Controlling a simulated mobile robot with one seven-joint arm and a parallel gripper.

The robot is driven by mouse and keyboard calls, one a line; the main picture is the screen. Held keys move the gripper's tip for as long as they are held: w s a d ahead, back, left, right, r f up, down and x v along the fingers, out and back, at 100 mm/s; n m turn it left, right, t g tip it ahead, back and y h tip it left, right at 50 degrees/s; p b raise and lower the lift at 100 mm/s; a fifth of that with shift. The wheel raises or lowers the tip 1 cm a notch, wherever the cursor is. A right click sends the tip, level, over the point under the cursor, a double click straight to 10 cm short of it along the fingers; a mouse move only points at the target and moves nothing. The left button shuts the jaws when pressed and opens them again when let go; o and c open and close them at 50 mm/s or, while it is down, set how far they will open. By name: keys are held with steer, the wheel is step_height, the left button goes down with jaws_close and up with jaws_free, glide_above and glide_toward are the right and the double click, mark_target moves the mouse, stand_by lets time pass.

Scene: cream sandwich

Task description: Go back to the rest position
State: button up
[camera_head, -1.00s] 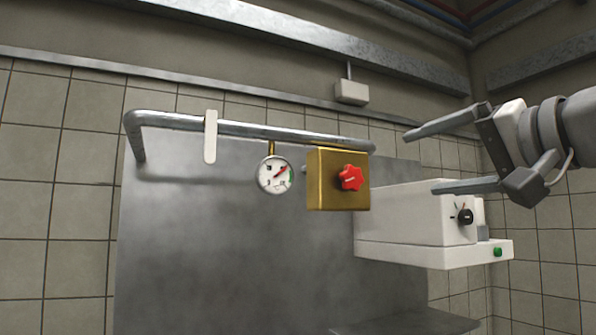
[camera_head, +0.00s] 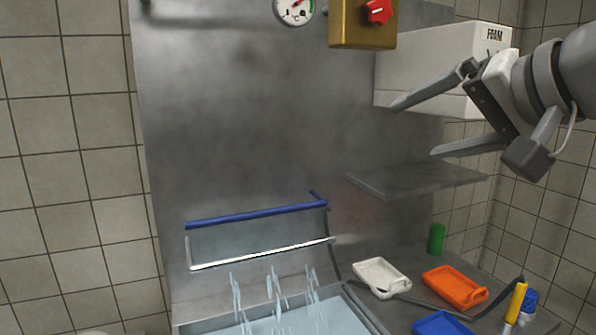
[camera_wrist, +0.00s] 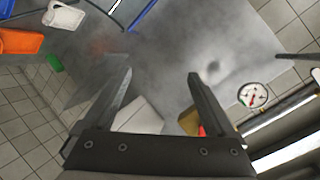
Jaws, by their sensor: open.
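My gripper (camera_head: 412,129) is at the upper right in the head view, raised in front of the wall, with its fingers pointing left. Its two fingers are spread apart with nothing between them. In the wrist view my gripper (camera_wrist: 160,80) also shows open and empty. Behind it in the head view are a white machine marked FOAM (camera_head: 425,65) and a brass box with a red knob (camera_head: 362,22). The upper finger overlaps the machine in the picture; I see no contact.
A steel shelf (camera_head: 415,180) juts out below my gripper. Blue (camera_head: 255,215) and white (camera_head: 262,254) rails cross the steel panel above a basin (camera_head: 300,318). White (camera_head: 381,278), orange (camera_head: 455,288) and blue (camera_head: 442,325) trays lie on the counter, with a green cylinder (camera_head: 437,238) behind.

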steer(key=s+f+n+g+h, duration=0.1)
steer(key=s+f+g, duration=0.1)
steer(key=f, duration=0.8)
steer(key=s+a+f+n+g+h, duration=0.1)
steer(key=s+f+n+g+h, duration=0.1)
steer(key=s+f, duration=0.3)
steer(key=s+a+f+n+g+h, duration=0.1)
steer(key=s+f, duration=0.3)
steer(key=f, duration=1)
steer(key=shift+s+f+n+g+h, duration=0.3)
steer(key=shift+n+g+h, duration=0.3)
steer(key=shift+g+h, duration=0.15)
steer(key=shift+a, duration=0.1)
stand_by(1.2)
